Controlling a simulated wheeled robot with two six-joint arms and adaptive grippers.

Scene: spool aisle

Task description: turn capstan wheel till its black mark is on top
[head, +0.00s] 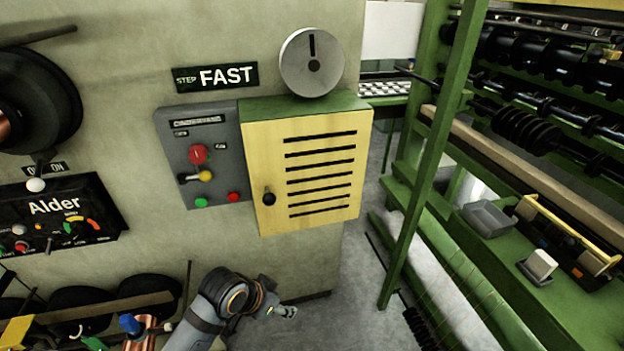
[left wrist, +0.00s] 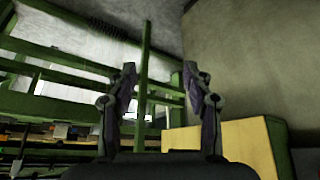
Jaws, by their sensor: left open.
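The capstan wheel (head: 298,72) is a round grey disc with a darker hub, on the wall above the yellow cabinet. Its black mark (head: 312,45) is a short upright bar that sits at the top of the disc, above the hub. My left gripper (head: 287,312) is low in the head view, well below the wheel and apart from it. In the left wrist view my left gripper (left wrist: 164,85) has its fingers spread with nothing between them. The wheel does not show in that view. My right gripper is not in view.
A yellow slatted cabinet (head: 260,150) with a green top stands below the wheel. A grey control panel (head: 177,150) is left of it, under a "STEP FAST" sign (head: 215,77). A green rack (head: 411,200) stands at right. Open floor (head: 340,315) lies between.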

